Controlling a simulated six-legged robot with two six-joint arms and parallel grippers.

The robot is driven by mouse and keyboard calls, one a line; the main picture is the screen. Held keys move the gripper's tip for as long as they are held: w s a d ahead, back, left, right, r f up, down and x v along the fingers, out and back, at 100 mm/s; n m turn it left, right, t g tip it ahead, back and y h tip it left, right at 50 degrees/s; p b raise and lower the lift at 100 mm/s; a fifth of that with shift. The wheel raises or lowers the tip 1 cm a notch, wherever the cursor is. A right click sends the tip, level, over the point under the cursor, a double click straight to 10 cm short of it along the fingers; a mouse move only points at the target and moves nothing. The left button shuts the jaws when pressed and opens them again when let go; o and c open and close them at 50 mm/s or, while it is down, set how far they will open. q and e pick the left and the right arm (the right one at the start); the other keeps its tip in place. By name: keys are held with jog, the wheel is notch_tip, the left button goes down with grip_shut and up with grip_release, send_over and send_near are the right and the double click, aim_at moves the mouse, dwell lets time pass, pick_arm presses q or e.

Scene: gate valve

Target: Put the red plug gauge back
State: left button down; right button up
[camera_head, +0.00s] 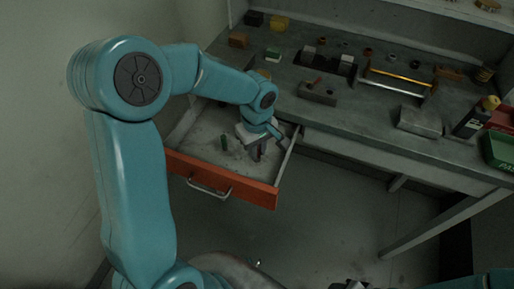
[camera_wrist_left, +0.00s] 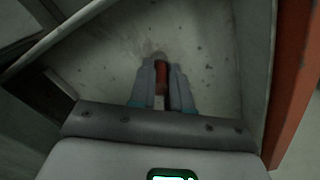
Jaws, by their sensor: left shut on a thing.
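My left gripper (camera_head: 257,152) reaches down into the open drawer (camera_head: 220,181) with the orange front. In the left wrist view my left gripper (camera_wrist_left: 161,68) is shut on the red plug gauge (camera_wrist_left: 161,80). The gauge stands out as a red cylinder between the two grey fingers, with a darker end towards the far side. The drawer floor (camera_wrist_left: 205,50) lies below it; I cannot tell whether the gauge touches the floor. In the head view the gauge is hidden by the gripper. My right gripper does not show.
A green bin (camera_head: 499,150) stands at the right.

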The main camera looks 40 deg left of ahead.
pick_arm(q)
jog(key=shift+f, duration=0.2)
jog(key=c, duration=1.1)
grip_release()
jog(key=shift+r, duration=0.15)
jog(key=shift+r, duration=0.25)
notch_tip(320, 180, up, 12)
jog(key=shift+f+p, duration=0.15)
jog(key=shift+p, duration=0.4)
